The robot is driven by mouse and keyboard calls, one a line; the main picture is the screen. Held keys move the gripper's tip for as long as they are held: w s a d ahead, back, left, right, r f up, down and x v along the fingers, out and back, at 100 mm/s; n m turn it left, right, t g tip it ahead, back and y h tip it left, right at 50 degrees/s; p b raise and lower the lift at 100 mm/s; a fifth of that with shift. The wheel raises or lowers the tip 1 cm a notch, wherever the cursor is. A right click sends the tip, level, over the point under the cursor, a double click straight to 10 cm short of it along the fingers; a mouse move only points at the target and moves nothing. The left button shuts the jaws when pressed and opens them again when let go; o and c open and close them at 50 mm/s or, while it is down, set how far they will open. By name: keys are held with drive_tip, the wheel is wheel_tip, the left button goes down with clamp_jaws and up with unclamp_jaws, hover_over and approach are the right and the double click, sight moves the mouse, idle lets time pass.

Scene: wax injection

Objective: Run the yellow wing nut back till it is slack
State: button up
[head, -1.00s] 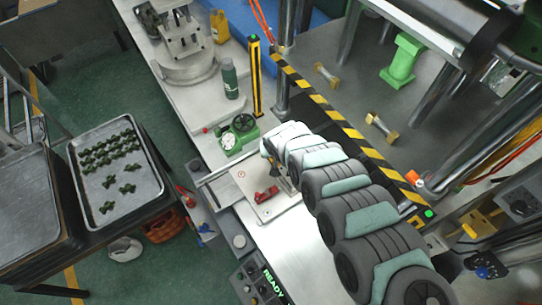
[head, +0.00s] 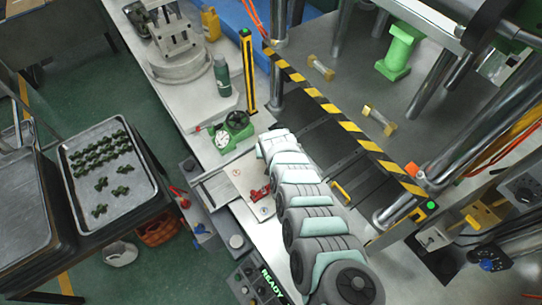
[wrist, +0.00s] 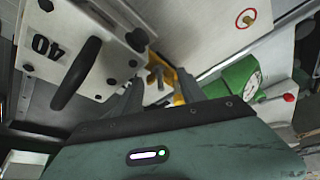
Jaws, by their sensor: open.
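In the wrist view a yellow part (wrist: 179,97), which looks like the wing nut, shows between and just beyond the fingers of my gripper (wrist: 160,84). A grey stud stands beside it. The fingers are apart, one on each side, and I cannot tell whether either touches the yellow part. A white plate marked 40 (wrist: 52,62) with a black handle is at the left, close to the fingers. In the head view my arm covers the gripper and the wing nut.
A green device with a dial (head: 232,132) stands beyond the work plate (head: 240,172), where a red part (head: 260,193) lies. A green bottle (head: 222,75) and a yellow-black post (head: 247,72) are farther back. A striped bar (head: 345,122) borders the press at right.

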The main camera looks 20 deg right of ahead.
drive_tip(key=shift+c, duration=0.4)
clamp_jaws()
drive_tip(key=shift+d+f+n+b, duration=0.1)
drive_tip(key=shift+f+n+b, duration=0.05)
drive_tip(key=shift+n+b, duration=0.2)
